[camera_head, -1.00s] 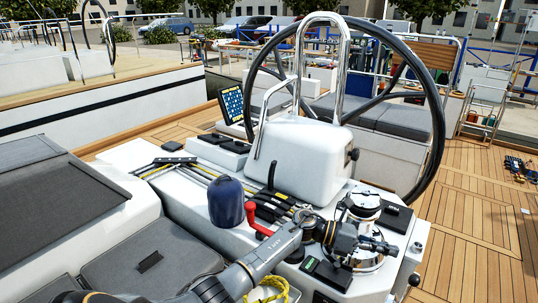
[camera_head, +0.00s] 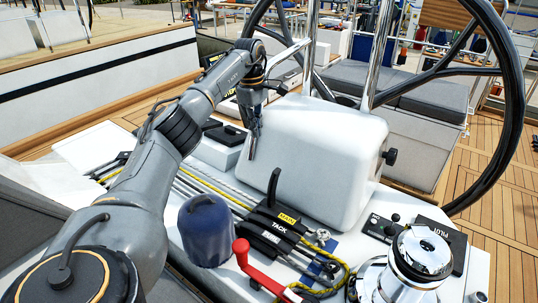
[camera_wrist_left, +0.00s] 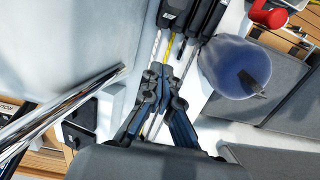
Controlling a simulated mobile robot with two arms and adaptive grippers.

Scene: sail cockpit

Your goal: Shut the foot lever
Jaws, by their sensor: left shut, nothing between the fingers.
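A bank of black clutch levers (camera_head: 264,236) sits on the white console, with labels reading MAIN and TACK. One black lever (camera_head: 272,187) stands raised at its far side; the others look flat. I cannot read a FOOT label. My left gripper (camera_head: 252,156) points down, shut and empty, beside the white pedestal, behind and left of the raised lever and apart from it. In the left wrist view the shut fingertips (camera_wrist_left: 160,72) are above the ropes, just short of the clutch bodies (camera_wrist_left: 198,18). My right gripper is out of view.
A blue covered winch (camera_head: 205,230) and a red handle (camera_head: 243,252) stand near the clutches. The white pedestal (camera_head: 315,150) and steel rail (camera_wrist_left: 50,118) are close to the gripper. A chrome winch (camera_head: 418,262) is at right; the steering wheel (camera_head: 500,120) rises behind.

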